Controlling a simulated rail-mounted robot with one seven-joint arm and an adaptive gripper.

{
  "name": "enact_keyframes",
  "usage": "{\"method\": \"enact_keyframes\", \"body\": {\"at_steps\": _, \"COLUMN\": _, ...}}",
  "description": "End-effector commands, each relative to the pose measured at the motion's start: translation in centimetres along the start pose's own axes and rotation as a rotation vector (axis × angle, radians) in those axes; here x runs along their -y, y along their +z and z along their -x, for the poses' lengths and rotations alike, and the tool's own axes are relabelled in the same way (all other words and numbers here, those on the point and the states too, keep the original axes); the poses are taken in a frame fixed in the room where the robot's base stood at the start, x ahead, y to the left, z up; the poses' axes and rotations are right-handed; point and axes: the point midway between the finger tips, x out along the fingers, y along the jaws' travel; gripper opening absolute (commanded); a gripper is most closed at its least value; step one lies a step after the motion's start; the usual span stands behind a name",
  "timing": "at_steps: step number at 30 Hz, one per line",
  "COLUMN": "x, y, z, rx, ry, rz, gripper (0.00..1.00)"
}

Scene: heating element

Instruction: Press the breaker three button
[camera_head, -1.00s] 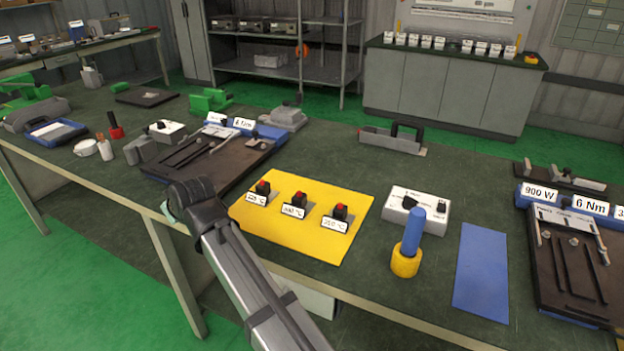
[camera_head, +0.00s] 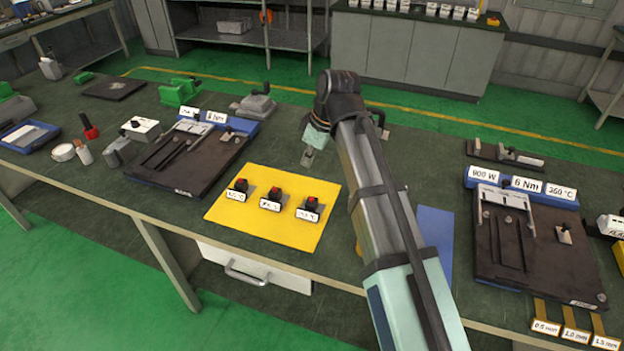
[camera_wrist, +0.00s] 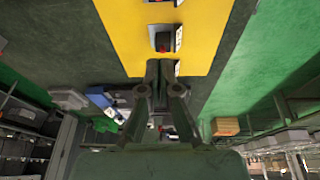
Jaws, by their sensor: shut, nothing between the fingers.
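Three small black breakers with red buttons stand in a row on a yellow mat (camera_head: 265,235), each with a white label in front. They are the left breaker (camera_head: 238,187), the middle breaker (camera_head: 272,196) and the right breaker (camera_head: 309,206). My gripper (camera_head: 307,158) hangs above the table, up and behind the right breaker in the head view, pointing down. In the wrist view my gripper (camera_wrist: 164,70) is shut and empty, its fingertips overlapping the mat's edge. One breaker (camera_wrist: 162,42) shows just beyond them; another is mostly hidden by the fingers, only its label showing.
A dark tray (camera_head: 165,165) with a blue back lies left of the mat, and a similar tray (camera_head: 515,250) lies to the right. A blue mat (camera_head: 436,235) is partly hidden by my arm. A grey device (camera_head: 255,104) stands behind the mat.

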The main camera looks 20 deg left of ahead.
Motion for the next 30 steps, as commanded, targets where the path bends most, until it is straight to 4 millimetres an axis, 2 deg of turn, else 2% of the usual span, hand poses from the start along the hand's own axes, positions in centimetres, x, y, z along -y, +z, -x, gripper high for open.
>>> {"method": "enact_keyframes", "body": {"at_steps": 1, "x": -0.4, "y": 0.9, "z": 1.4, "rx": 0.009, "ry": -0.011, "rz": 0.002, "gripper": 0.0}}
{"method": "enact_keyframes", "body": {"at_steps": 3, "x": -0.6, "y": 2.0, "z": 2.3, "rx": 0.019, "ry": -0.026, "rz": 0.009, "gripper": 0.0}}
{"method": "enact_keyframes", "body": {"at_steps": 10, "x": -0.8, "y": 3.4, "z": 3.3, "rx": 0.031, "ry": -0.048, "rz": 0.021, "gripper": 0.0}}
{"method": "enact_keyframes", "body": {"at_steps": 23, "x": -0.8, "y": 3.4, "z": 2.9, "rx": 0.032, "ry": -0.048, "rz": 0.02, "gripper": 0.0}}
{"method": "enact_keyframes", "body": {"at_steps": 30, "x": -0.6, "y": 3.5, "z": 0.3, "rx": 0.033, "ry": -0.05, "rz": 0.02, "gripper": 0.0}}
